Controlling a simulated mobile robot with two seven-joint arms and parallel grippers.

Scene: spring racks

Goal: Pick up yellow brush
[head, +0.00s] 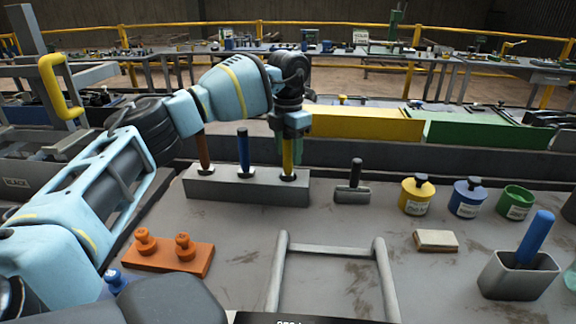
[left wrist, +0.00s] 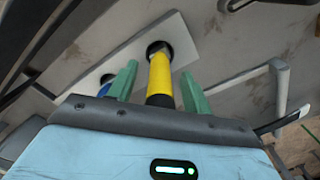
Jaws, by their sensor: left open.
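The yellow brush (head: 288,158) stands upright in the right-hand hole of a grey rack block (head: 245,193). My left gripper (head: 292,140) is over it, pointing down, with its green fingers around the upper part of the handle. In the left wrist view the yellow handle (left wrist: 160,78) lies between the two spread fingers of my left gripper (left wrist: 159,72), with gaps on both sides. The handle's near end is partly hidden by the gripper body. My right gripper is not in view.
In the same block stand a blue-handled brush (head: 243,150) and a brown-handled one (head: 203,155). A black-handled tool (head: 354,180), yellow, blue and green cans (head: 467,197), an orange block (head: 170,255) and a grey bar frame (head: 278,270) are on the bench.

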